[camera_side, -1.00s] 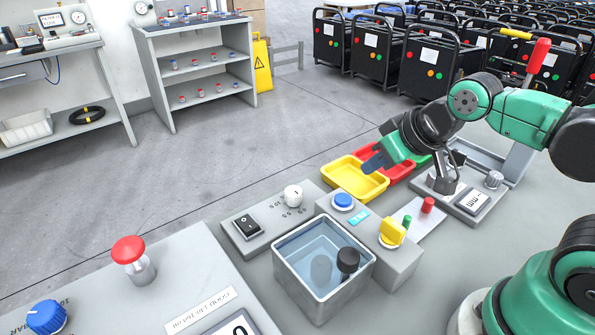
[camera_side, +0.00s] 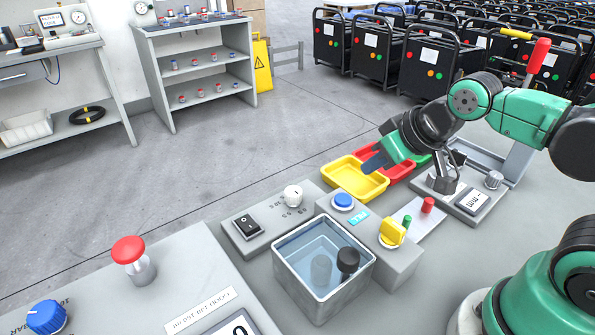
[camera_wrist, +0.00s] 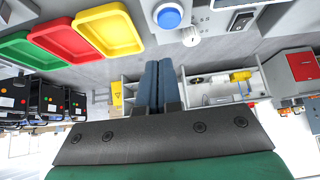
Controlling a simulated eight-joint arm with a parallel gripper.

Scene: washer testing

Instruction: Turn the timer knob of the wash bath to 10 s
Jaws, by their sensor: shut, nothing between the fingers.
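The wash bath (camera_side: 283,270) is an open square metal tank of clear water with a dark round-topped item in it. Behind it a grey panel (camera_side: 262,215) carries a black rocker switch (camera_side: 247,224) and a white timer knob (camera_side: 293,195) with a dark mark on its top. The scale print is too small to read. In the wrist view the knob (camera_wrist: 190,36) shows upper right of my fingers, by the rocker switch (camera_wrist: 243,20). My gripper (camera_side: 372,162) is shut and empty above the yellow tray, right of and apart from the knob. Its blue-grey fingers (camera_wrist: 158,66) lie together.
A blue button (camera_side: 343,200) and a yellow knob (camera_side: 392,233) sit on a box right of the bath. Yellow (camera_side: 341,184) and red (camera_side: 405,174) trays lie behind. A red mushroom button (camera_side: 129,250) stands front left. A gauge stand (camera_side: 469,202) is at right.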

